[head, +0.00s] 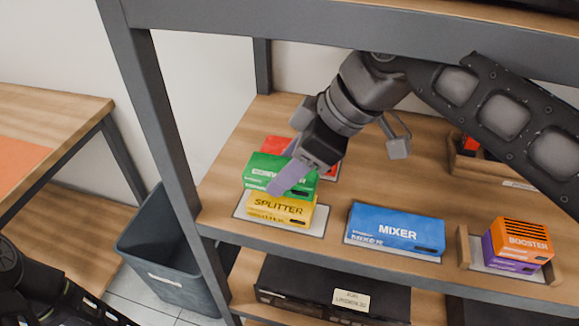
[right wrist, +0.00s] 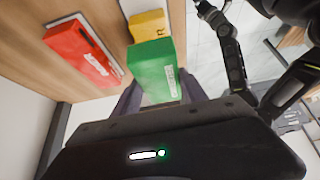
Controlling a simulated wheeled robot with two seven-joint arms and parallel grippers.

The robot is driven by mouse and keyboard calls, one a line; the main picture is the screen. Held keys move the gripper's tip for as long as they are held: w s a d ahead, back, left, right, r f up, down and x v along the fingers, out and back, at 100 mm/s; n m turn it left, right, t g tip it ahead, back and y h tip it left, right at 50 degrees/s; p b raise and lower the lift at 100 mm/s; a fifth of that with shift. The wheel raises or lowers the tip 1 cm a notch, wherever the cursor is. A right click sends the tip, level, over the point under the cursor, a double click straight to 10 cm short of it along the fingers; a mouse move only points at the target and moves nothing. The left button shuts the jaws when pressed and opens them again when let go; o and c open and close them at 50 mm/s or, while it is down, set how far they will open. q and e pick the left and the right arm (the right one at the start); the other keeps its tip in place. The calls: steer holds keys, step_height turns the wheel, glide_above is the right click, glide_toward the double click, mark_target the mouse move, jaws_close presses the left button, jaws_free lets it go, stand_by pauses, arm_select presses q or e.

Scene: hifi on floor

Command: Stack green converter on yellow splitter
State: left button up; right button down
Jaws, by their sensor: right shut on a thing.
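The green converter (head: 279,175) is a box held between the fingers of my right gripper (head: 287,168), which is shut on it. It also shows between the fingers in the right wrist view (right wrist: 154,70). The yellow splitter (head: 281,208) lies on a white pad at the front left of the shelf. In the head view the converter appears directly above the splitter and a little behind its front edge. In the right wrist view the splitter (right wrist: 147,25) shows partly past the converter. I cannot tell if the two boxes touch. My left gripper is not in view.
A red box (head: 277,145) lies behind the converter, partly hidden by my right gripper. A blue mixer (head: 396,229) lies to the right. An orange booster (head: 522,238) sits on a purple box in a wooden tray. A shelf post (head: 158,120) stands at the left, beside a grey bin (head: 170,250).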

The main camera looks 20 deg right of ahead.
steer(key=shift+w+a+f+b, duration=0.2)
steer(key=shift+f+b, duration=0.2)
steer(key=shift+f, duration=0.15)
steer(key=shift+d+f+b, duration=0.1)
steer(key=shift+f+b, duration=0.3)
steer(key=shift+f, duration=0.25)
steer(key=shift+s, duration=0.1)
steer(key=shift+f+b, duration=0.65)
steer(key=shift+b, duration=0.1)
stand_by(0.6)
steer(key=c, duration=0.5)
jaws_free()
steer(key=shift+r, duration=0.1)
